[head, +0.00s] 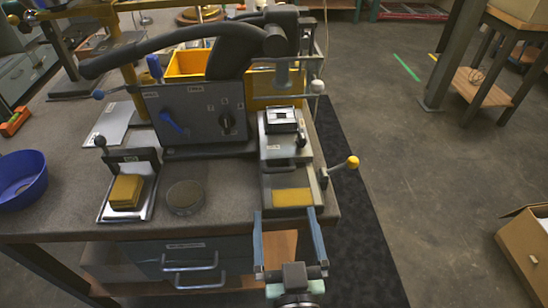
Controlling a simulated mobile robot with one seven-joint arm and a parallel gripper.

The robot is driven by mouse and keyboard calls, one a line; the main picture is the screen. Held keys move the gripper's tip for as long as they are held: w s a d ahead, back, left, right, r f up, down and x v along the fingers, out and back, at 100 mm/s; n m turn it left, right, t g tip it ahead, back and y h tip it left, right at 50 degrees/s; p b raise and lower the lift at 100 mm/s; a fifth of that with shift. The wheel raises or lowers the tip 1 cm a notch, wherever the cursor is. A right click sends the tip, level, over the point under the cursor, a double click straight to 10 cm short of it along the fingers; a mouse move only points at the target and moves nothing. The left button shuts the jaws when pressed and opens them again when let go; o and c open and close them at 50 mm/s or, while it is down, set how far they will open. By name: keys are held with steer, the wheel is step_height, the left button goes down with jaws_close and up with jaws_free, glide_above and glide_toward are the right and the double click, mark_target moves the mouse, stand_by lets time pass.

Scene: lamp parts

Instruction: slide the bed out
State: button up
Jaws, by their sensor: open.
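The bed (283,180) appears to be the grey sliding plate on the right side of the bench machine, with a yellow pad (292,197) at its front end. A metal fixture (283,121) sits on the rear part of the slide. A lever with a yellow knob (352,162) sticks out to the right of the bed. My gripper (286,213) is open and empty at the bench's front edge. Its two long blue-grey fingers point at the bed's front end, one near each front corner. I cannot tell whether they touch it.
The machine's grey panel (195,113) and a thick dark curved arm (170,40) stand left of and behind the bed. A yellow block (125,191) on a plate, a round dark disc (185,197) and a blue bowl (20,177) are left.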

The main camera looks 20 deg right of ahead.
mark_target(277, 169)
steer(key=x, duration=1.2)
steer(key=shift+w+b, duration=0.15)
steer(key=shift+b, duration=0.2)
jaws_close()
